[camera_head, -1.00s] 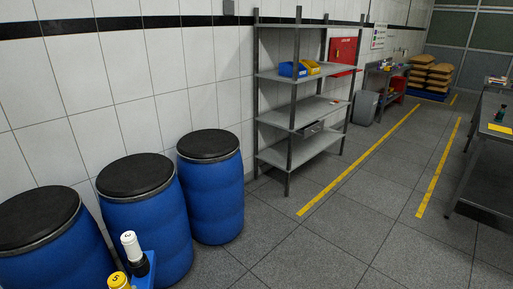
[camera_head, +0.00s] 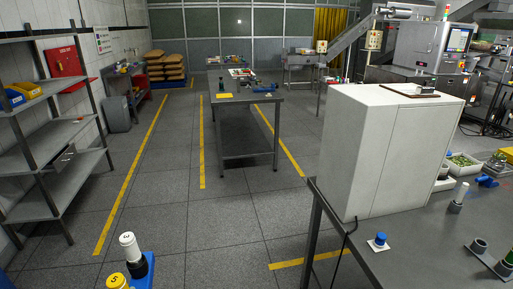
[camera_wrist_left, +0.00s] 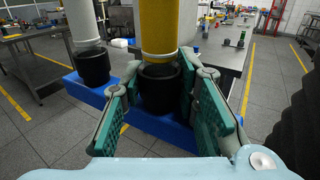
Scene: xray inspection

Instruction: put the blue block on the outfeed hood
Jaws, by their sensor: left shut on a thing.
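The blue block (camera_head: 146,272) is at the bottom left of the head view. It carries a white numbered cylinder (camera_head: 129,246) and a yellow numbered cylinder (camera_head: 116,281). In the left wrist view the block (camera_wrist_left: 85,92) has black sockets under both cylinders. My left gripper (camera_wrist_left: 163,92) is shut around the black socket under the yellow cylinder, holding the block. My right gripper is not in view. An inspection machine (camera_head: 428,46) with a screen stands at the back right; I cannot tell which part is the outfeed hood.
A white cabinet (camera_head: 352,150) stands on the near right table (camera_head: 410,248), with small parts around it. A grey table (camera_head: 248,99) stands mid-floor. A shelf rack (camera_head: 62,190) lines the left wall. The floor (camera_head: 165,200) between rack and tables is clear.

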